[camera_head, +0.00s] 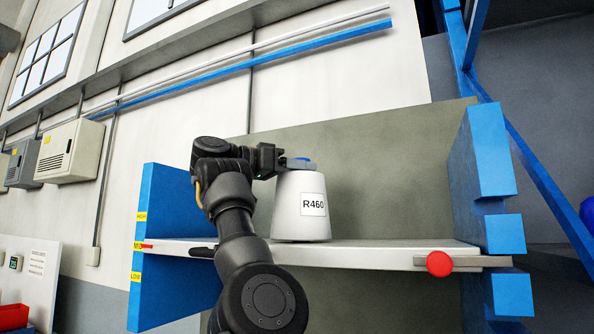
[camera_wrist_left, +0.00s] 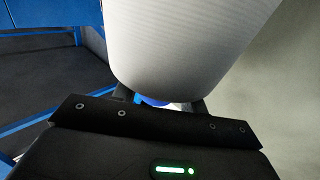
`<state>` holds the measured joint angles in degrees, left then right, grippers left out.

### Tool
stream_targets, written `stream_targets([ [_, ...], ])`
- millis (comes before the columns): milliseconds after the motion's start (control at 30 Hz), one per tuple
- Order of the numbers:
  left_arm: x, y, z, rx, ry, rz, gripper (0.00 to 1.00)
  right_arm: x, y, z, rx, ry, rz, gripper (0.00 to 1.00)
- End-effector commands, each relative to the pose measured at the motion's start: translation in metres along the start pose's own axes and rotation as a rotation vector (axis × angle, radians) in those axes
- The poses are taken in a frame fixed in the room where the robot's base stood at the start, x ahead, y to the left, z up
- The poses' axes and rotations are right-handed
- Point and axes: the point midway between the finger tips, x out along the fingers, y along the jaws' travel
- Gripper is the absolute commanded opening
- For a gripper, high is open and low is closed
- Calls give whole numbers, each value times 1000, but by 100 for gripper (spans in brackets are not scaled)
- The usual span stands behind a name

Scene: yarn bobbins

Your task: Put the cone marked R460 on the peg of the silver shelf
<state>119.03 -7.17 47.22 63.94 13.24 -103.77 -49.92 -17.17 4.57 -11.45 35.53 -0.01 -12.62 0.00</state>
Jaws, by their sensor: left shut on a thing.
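The white cone (camera_head: 288,215) has a label reading R460 and a blue tip at its top. My left gripper (camera_head: 290,163) is shut on that tip from the left side. The cone looks upright, its lower rim at the level of the silver shelf (camera_head: 385,255). I cannot tell whether it touches the shelf or hangs just above it. No peg shows; the cone and my arm cover part of the shelf. In the left wrist view the cone (camera_wrist_left: 190,45) fills the upper middle, close to the gripper (camera_wrist_left: 160,100). My right gripper is not in view.
Blue uprights stand at the shelf's left (camera_head: 170,215) and right (camera_head: 490,150), with a grey-green panel (camera_head: 390,170) behind. A red round knob (camera_head: 439,263) sits at the shelf's front right. The shelf right of the cone is clear. Yellow labels (camera_head: 137,277) mark the left upright.

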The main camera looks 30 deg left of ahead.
Motion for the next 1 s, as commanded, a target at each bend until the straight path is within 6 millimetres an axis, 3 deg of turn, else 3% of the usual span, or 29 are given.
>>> stream_targets([
  [700,-1,0,5,2,2,-1,0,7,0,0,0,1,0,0],
  [733,-1,0,4,2,2,-1,47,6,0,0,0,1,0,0],
  [900,0,0,4,1,1,-1,68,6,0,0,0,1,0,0],
  [1000,0,0,4,1,1,-1,68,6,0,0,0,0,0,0],
])
